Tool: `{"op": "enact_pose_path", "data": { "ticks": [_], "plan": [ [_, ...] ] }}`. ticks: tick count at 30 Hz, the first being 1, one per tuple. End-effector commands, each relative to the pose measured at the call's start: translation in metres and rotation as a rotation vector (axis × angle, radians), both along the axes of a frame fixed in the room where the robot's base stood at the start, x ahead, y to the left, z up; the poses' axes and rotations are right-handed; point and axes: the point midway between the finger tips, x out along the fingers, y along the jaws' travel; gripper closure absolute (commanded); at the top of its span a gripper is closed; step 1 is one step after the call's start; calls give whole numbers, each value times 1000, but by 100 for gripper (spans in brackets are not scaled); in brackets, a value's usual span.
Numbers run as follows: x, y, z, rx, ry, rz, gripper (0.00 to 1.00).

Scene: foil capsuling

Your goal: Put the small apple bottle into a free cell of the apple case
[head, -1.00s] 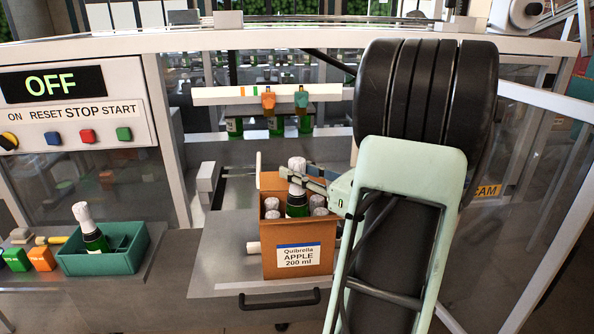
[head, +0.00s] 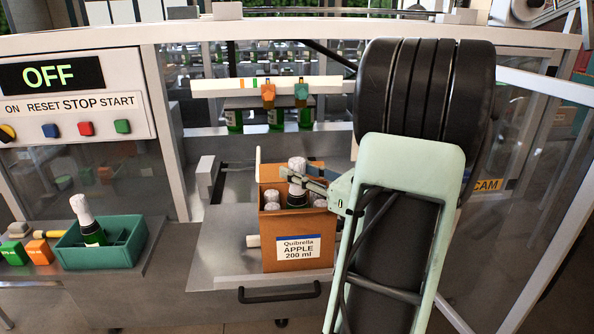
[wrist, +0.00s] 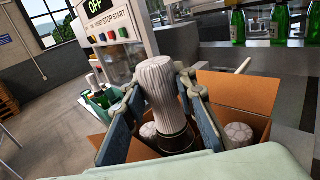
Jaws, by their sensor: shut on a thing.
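The small apple bottle (head: 297,197) is upright, with a white foil top and dark green glass. My gripper (head: 304,183) is shut on it near the neck. The brown apple case (head: 262,228) is open and labelled "Quibrella APPLE 200 ml". The held bottle's lower part is inside the case, hidden by the front wall; whether it touches the bottom cannot be told. Other white-topped bottles (head: 272,201) stand in the case around it. In the wrist view, the fingers flank the held bottle's foil top (wrist: 158,85), with other tops (wrist: 237,135) on both sides.
A teal bin (head: 95,257) with one foil-topped bottle (head: 86,219) stands at the left, beside green and orange blocks (head: 39,251). The machine's white rail (head: 225,88) crosses behind the case. A glass panel is at the right. A metal shelf (head: 225,275) carries the case.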

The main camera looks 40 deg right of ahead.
Motion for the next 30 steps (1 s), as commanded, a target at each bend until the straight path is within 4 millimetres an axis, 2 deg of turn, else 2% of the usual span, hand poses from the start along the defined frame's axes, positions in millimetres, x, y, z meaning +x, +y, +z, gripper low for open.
{"op": "enact_pose_path", "data": {
  "ticks": [4, 5, 10, 19, 22, 26, 30],
  "plan": [
    [0, 0, -4, -1, -2, 0, 100],
    [0, 0, -4, -1, -2, 0, 74],
    [0, 0, -4, 0, -1, 0, 55],
    [-1, 0, -6, 2, 4, -1, 54],
    [-8, -3, -6, 2, 5, -3, 54],
    [-29, -8, -6, 2, 4, -6, 54],
    [-59, -16, -5, 1, 1, -7, 54]
  ]
}}
